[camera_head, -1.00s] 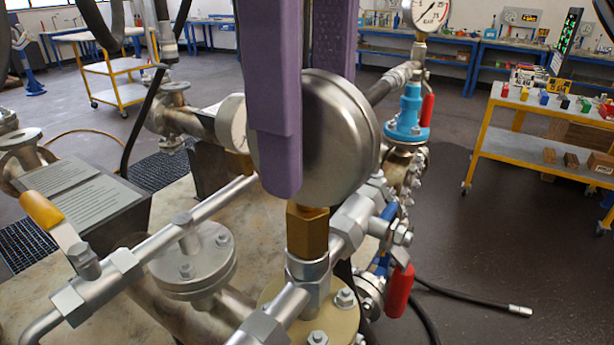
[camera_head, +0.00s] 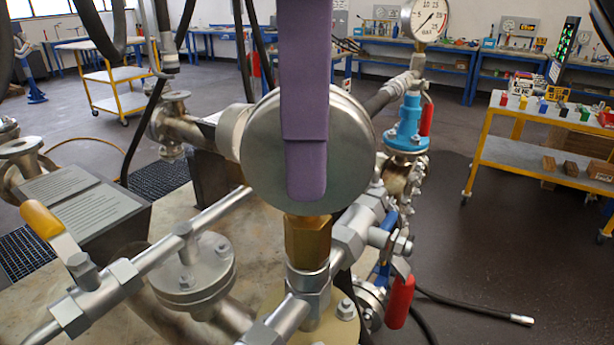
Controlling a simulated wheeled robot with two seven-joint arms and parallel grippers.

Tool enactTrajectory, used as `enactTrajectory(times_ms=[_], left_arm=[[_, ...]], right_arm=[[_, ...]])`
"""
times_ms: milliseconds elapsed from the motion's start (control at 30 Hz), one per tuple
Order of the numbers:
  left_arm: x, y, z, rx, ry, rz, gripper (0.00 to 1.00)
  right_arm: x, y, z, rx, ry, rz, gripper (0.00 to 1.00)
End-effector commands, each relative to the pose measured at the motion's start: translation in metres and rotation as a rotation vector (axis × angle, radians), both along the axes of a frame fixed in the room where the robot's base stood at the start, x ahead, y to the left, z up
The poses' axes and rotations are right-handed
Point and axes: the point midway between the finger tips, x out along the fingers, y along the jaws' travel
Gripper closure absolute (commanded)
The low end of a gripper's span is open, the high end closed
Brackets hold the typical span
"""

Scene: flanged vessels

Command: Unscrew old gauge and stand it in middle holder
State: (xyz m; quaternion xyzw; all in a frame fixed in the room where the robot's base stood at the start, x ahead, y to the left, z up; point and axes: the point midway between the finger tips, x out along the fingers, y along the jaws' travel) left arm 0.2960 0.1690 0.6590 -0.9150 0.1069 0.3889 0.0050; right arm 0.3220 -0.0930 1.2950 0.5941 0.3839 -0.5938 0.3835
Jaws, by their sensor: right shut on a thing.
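The gauge held at the centre (camera_head: 352,150) shows its round, plain metal back to the camera. Its brass hex fitting (camera_head: 306,243) sits upright in the steel fitting (camera_head: 308,285) on the pipework. My right gripper (camera_head: 306,178) comes down from above and is shut on the gauge. One purple finger lies across the gauge's back; the other finger is hidden behind it. The gauge's dial is hidden. My left gripper is not in view. I cannot make out the middle holder.
A dial gauge (camera_head: 424,20) stands above a blue valve body (camera_head: 409,122). A yellow-handled valve (camera_head: 42,220) and a red handle (camera_head: 399,302) flank the fitting. A yellow cart (camera_head: 535,155) stands right.

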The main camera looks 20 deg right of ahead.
Motion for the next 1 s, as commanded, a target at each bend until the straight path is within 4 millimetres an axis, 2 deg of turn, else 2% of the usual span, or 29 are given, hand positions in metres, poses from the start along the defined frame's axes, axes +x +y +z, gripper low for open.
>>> enactTrajectory(times_ms=[100,133,233,567,667,833,1000], left_arm=[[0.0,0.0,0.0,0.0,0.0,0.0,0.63],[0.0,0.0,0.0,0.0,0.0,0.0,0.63],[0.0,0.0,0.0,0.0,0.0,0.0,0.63],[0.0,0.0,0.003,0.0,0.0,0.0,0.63],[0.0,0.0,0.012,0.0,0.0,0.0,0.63],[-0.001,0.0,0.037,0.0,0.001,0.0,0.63],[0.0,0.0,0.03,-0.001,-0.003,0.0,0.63]], right_arm=[[0.0,0.0,0.0,0.0,-0.001,0.0,1.0],[0.0,0.0,0.0,0.0,-0.001,-0.001,0.73],[0.0,0.0,0.0,0.0,-0.001,-0.002,0.56],[0.0,0.0,0.002,-0.001,0.0,-0.004,0.56],[0.0,-0.001,0.01,-0.001,0.0,-0.005,0.56],[-0.001,-0.002,0.034,-0.001,0.0,-0.009,0.56],[-0.002,-0.006,0.051,0.0,-0.005,-0.026,0.56]])
